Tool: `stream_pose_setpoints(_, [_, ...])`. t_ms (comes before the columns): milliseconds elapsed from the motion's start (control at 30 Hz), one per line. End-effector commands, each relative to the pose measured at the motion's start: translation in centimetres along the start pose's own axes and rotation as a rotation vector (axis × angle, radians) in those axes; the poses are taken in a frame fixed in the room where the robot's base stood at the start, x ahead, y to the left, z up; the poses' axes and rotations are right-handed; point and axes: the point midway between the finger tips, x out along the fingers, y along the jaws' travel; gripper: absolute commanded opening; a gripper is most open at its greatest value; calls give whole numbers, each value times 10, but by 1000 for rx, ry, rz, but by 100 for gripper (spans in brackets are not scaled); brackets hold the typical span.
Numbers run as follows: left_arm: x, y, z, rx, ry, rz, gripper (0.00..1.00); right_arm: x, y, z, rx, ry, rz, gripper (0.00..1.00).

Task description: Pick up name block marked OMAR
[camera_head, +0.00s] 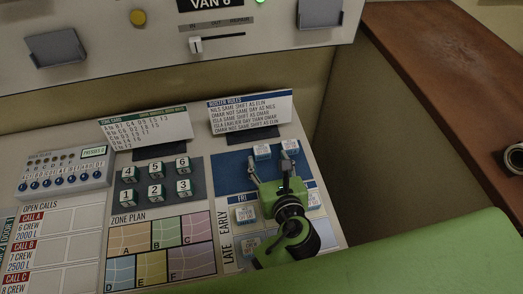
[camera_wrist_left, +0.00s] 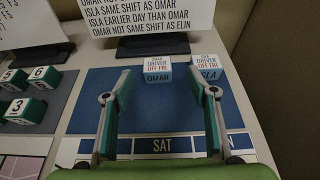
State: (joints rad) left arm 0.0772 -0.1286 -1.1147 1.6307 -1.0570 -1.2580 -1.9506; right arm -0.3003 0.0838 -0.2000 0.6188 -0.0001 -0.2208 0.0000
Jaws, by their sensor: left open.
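The name block marked OMAR (camera_wrist_left: 157,70) is a small white and blue block reading "DRIVER OFF FRI". It stands on the blue mat (camera_wrist_left: 157,110) near its far edge, and in the head view it is the left block (camera_head: 262,152) of a pair. The ISLA block (camera_wrist_left: 207,70) stands just to its right. My left gripper (camera_head: 268,165) is open and empty. In the left wrist view its fingers (camera_wrist_left: 159,84) reach forward, with OMAR showing between the tips. The right tip overlaps the left edge of ISLA. My right gripper is not in view.
The roster rules card (camera_head: 250,113) stands behind the blocks. More name blocks lie on the roster board, one at its left (camera_head: 246,214). Several numbered cubes (camera_head: 155,190) sit on a dark mat to the left. A brown wooden surface (camera_head: 440,90) lies at the right.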

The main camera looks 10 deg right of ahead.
Motion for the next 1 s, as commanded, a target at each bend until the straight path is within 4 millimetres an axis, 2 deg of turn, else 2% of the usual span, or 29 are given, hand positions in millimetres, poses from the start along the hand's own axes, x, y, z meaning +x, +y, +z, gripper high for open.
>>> stream_pose_setpoints(100, [12, 3, 0, 1, 0, 2, 53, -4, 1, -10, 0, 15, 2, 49])
stream_pose_setpoints(333, [45, 5, -4, 1, 0, 1, 53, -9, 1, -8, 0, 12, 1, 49])
stream_pose_setpoints(633, [51, 4, -5, 0, 1, -1, 53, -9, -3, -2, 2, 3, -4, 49])
stream_pose_setpoints(667, [51, 5, -5, 0, 1, -1, 50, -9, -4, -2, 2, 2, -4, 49])
stream_pose_setpoints(800, [51, 5, -5, 0, 1, 0, 15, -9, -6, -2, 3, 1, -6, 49])
stream_pose_setpoints(1000, [51, 5, -5, 0, 1, 0, 15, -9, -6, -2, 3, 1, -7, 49])
